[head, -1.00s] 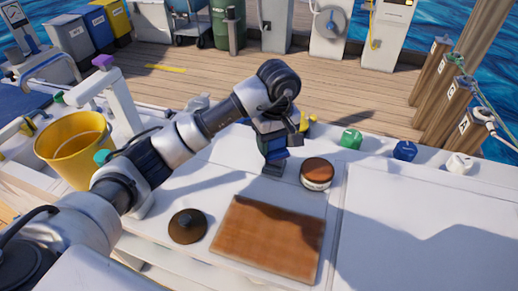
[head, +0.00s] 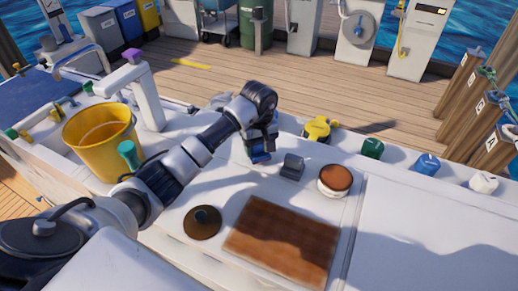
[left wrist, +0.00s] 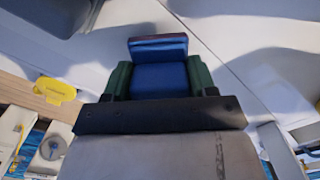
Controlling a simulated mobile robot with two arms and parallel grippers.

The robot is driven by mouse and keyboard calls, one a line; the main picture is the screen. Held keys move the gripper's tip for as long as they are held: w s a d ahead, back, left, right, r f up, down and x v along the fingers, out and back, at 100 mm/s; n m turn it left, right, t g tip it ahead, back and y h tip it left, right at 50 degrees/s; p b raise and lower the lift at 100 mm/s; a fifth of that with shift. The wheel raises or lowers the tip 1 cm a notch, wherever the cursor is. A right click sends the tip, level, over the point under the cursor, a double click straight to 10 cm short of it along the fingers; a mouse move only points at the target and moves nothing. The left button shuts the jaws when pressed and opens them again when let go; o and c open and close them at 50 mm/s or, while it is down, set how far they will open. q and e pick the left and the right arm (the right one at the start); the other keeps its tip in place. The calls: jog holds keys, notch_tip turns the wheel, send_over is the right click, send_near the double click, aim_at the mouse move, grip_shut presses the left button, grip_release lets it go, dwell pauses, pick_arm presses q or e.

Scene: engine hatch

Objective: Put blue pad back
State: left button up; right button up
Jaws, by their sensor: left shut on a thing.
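My left gripper (head: 260,153) hangs over the white deck top, left of a small grey block (head: 291,166). It is shut on the blue pad (head: 262,156), which is small and partly hidden by the gripper in the head view. In the left wrist view the blue pad (left wrist: 160,76) sits between the green-sided fingers of the left gripper (left wrist: 159,80). Whether the pad touches the surface, I cannot tell. My right gripper is not in view.
A brown board (head: 282,240), a dark disc (head: 202,222) and a brown-topped round tin (head: 335,180) are on the white top. A yellow fitting (head: 319,128) and green (head: 372,148), blue (head: 427,165) and white (head: 484,182) pieces line the far edge. A yellow bucket (head: 100,140) stands left.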

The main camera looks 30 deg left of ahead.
pick_arm(q)
jog(key=shift+f, duration=0.8)
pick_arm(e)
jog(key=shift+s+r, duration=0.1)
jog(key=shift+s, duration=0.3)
pick_arm(q)
jog(key=shift+f, duration=0.2)
jog(key=o, duration=0.9)
jog(key=shift+r, duration=0.15)
